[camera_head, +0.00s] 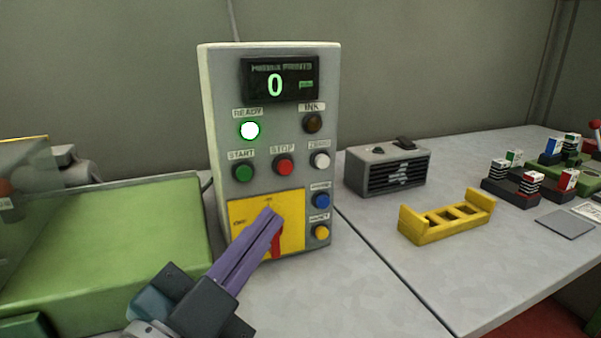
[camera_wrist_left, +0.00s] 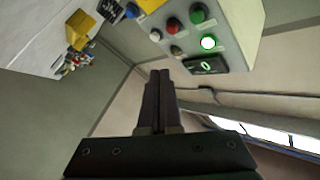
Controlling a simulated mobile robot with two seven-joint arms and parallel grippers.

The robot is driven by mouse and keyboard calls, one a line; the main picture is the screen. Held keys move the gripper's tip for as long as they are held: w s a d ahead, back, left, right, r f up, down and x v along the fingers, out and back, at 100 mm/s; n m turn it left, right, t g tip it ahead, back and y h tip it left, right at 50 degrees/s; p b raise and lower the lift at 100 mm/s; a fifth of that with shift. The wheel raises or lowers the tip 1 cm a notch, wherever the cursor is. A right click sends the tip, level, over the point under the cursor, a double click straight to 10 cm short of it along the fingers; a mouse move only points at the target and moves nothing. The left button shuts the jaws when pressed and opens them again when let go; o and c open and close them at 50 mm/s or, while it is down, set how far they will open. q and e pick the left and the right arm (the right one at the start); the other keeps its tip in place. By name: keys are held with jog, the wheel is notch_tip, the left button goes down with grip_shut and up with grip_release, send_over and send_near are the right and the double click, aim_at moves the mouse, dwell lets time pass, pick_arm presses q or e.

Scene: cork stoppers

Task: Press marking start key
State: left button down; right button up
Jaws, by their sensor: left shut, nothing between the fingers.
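The green START key (camera_head: 243,172) is on the front of a grey control box (camera_head: 212,130), below the lit green READY lamp (camera_head: 250,130). The START key also shows in the left wrist view (camera_wrist_left: 197,14). My left gripper (camera_head: 268,216) has purple fingers closed together with nothing between them. In the head view its tips overlap the yellow panel, below and right of the START key. In the left wrist view the fingertips (camera_wrist_left: 160,74) appear apart from the key. The display (camera_head: 280,79) reads 0. My right gripper is not in view.
The red STOP key (camera_head: 284,165) and white ZERO key (camera_head: 320,160) sit beside START. A red handle (camera_head: 277,240) on the yellow panel (camera_head: 294,213) is partly hidden by my fingers. A green machine (camera_head: 120,240) stands left; a yellow rack (camera_head: 448,216) lies right.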

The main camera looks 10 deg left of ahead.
aim_at(244, 174)
pick_arm(q)
jog(key=w+a+b, duration=0.1)
jog(key=w+a, duration=0.3)
jog(key=w, duration=0.3)
jog(key=shift+a, duration=0.35)
dwell(1.8)
jog(key=shift+w+a+b, duration=0.2)
jog(key=shift+w+b, duration=0.1)
